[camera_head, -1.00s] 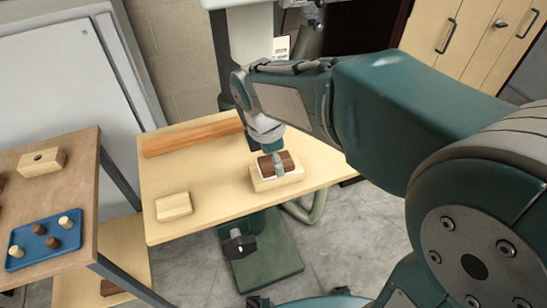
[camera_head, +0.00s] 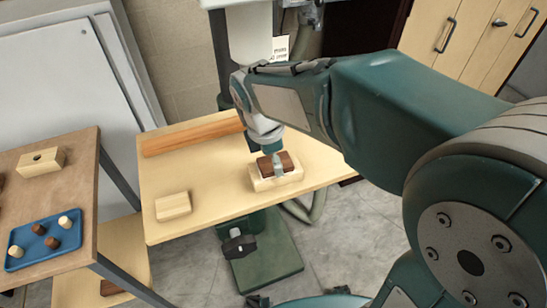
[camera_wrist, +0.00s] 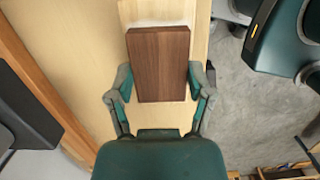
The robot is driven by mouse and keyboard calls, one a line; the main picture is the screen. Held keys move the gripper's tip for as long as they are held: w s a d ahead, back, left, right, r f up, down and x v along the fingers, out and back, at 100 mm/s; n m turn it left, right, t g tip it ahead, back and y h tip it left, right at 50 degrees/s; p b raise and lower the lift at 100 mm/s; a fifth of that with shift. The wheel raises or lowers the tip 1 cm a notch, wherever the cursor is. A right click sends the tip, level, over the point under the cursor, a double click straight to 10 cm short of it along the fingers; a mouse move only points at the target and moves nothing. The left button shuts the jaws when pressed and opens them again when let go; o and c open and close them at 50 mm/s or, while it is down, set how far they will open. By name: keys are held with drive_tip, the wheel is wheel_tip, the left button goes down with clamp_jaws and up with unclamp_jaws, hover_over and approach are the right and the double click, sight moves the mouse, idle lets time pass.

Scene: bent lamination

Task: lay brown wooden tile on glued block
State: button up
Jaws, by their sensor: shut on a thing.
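The brown wooden tile (camera_head: 286,160) is over the pale wooden block (camera_head: 291,178) near the right part of the table. In the wrist view the dark-grained tile (camera_wrist: 160,64) lies flat in front of the pale block (camera_wrist: 190,14). A white glue patch (camera_wrist: 160,23) shows past the tile's far edge. My gripper (camera_wrist: 161,88) is shut on the tile, with one finger along each long side. The tile looks very close to the block's top; I cannot tell whether they touch.
Another pale block (camera_head: 173,206) lies at the table's left front. A long orange-brown beam (camera_head: 190,138) lies along the back. On a separate left table are a blue tray (camera_head: 30,238) with several pegs and a block with a hole (camera_head: 40,163).

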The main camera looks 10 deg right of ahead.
drive_tip(key=o, duration=1)
drive_tip(key=shift+r, duration=3)
drive_tip(key=s+d+m+t, duration=0.1)
drive_tip(key=s+d+m, duration=0.2)
drive_tip(key=m, duration=0.4)
drive_tip(key=s+d+m+t+y, duration=0.1)
drive_tip(key=s+d+m+t, duration=0.1)
drive_tip(key=s+d+m, duration=0.2)
drive_tip(key=s+d+m+t, duration=0.2)
drive_tip(key=s+d+m, duration=0.2)
drive_tip(key=m, duration=0.5)
drive_tip(key=shift+s+r+m+y, duration=0.3)
drive_tip(key=shift+s+y, duration=0.1)
drive_tip(key=shift+s, duration=0.35)
